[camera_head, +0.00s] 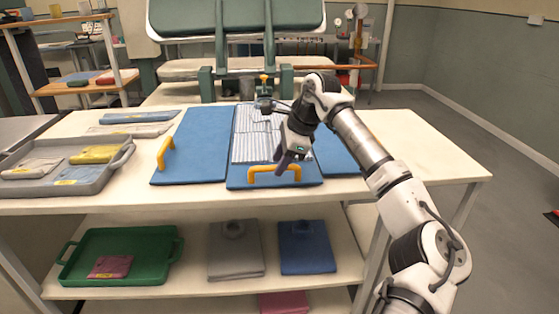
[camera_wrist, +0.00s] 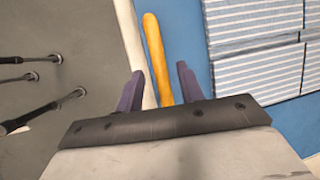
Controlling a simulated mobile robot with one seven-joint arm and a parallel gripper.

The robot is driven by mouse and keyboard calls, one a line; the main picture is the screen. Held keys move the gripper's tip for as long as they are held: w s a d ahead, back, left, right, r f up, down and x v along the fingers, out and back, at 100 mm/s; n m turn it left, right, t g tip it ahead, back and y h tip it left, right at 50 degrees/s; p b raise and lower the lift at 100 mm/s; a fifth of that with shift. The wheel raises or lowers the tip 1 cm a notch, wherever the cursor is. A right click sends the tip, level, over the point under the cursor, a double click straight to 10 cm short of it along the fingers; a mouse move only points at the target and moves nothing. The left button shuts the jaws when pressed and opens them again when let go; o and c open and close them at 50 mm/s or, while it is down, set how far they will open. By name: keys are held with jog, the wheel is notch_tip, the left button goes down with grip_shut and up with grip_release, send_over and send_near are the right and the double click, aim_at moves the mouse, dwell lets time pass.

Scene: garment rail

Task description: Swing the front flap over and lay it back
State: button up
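A folding board with blue panels lies on the white table. Its front flap (camera_head: 238,180) is flat at the table's front edge and carries a yellow handle (camera_head: 265,169). A striped light garment (camera_head: 252,142) lies on the middle of the board; its neat striped layers also show in the wrist view (camera_wrist: 250,25). My gripper (camera_head: 283,163) is over the front flap, close to the handle. In the wrist view its two purple fingers (camera_wrist: 157,72) stand apart, with the yellow bar (camera_wrist: 153,40) between them and gaps on both sides. Whether the fingers touch the flap is unclear.
The left panel (camera_head: 200,148) lies flat with its own yellow handle (camera_head: 166,153). The right panel (camera_head: 335,155) is partly behind my arm. A grey tray (camera_head: 105,172) with folded cloths is at the left. Table to the right (camera_head: 420,155) is clear. A green pad press stands behind.

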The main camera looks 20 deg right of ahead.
jog(key=shift+w+a+f, duration=0.1)
jog(key=shift+a+f, duration=0.05)
jog(key=shift+f, duration=0.2)
jog(key=shift+c, duration=0.5)
grip_shut()
jog(key=shift+r, duration=0.1)
